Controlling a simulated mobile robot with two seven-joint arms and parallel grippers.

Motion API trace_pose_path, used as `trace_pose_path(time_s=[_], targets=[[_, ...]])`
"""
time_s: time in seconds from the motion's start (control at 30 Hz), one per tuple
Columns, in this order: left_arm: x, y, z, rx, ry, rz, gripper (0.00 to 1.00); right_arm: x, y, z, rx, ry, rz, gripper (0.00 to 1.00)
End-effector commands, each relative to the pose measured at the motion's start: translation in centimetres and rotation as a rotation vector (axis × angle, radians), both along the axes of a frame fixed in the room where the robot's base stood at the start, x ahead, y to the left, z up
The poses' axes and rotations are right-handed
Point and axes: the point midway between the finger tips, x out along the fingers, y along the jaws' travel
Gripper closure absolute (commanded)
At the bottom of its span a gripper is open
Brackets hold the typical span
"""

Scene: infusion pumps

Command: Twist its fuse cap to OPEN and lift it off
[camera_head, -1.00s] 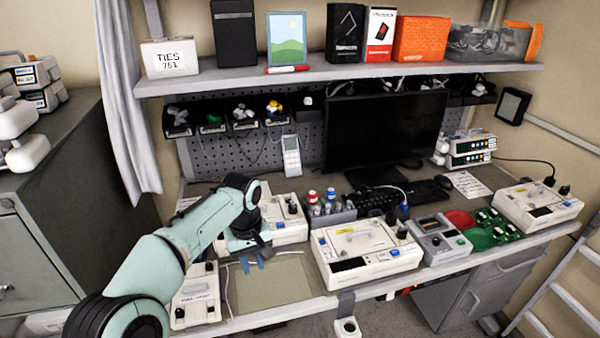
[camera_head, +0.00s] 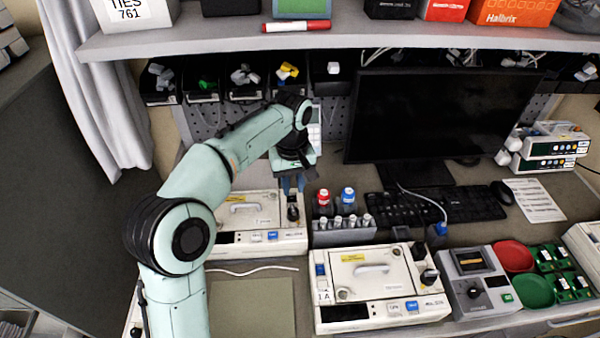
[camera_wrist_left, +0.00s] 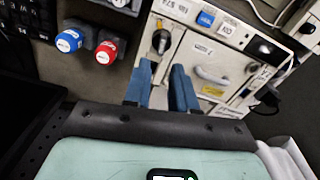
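A cream infusion pump (camera_head: 225,238) with a handled lid stands at the back of the bench. Its black fuse cap (camera_head: 293,213) stands upright at the right end of its top. The cap also shows in the left wrist view (camera_wrist_left: 161,42). My left gripper (camera_head: 292,184) is above the cap, pointing down. In the wrist view its two blue fingers (camera_wrist_left: 161,88) are apart with nothing between them, and the cap is beyond the gap, apart from them. A second cream pump (camera_head: 375,312) with black knobs sits at the front. My right gripper is in no view.
The monitor (camera_head: 435,115) and keyboard (camera_head: 460,207) are further right. A shelf (camera_head: 200,42) spans above my arm. The mat (camera_head: 255,305) in front is bare.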

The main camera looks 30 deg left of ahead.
Motion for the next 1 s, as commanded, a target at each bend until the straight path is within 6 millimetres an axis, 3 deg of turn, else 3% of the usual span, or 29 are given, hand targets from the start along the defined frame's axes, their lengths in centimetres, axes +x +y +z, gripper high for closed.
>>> trace_pose_path(time_s=[0.4,0.6,0.97,1.0], targets=[[-0.1,0.0,-4.7,0.000,0.004,0.000,0.74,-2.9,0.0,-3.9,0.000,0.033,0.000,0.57],[-0.1,0.0,-6.8,-0.001,0.004,-0.001,0.74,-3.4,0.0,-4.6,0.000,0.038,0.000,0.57],[0.0,0.0,-7.4,0.000,0.000,-0.001,0.74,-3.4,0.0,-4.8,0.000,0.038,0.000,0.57],[0.0,0.0,-7.3,0.000,0.000,-0.001,0.81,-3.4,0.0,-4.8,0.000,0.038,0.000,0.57]])
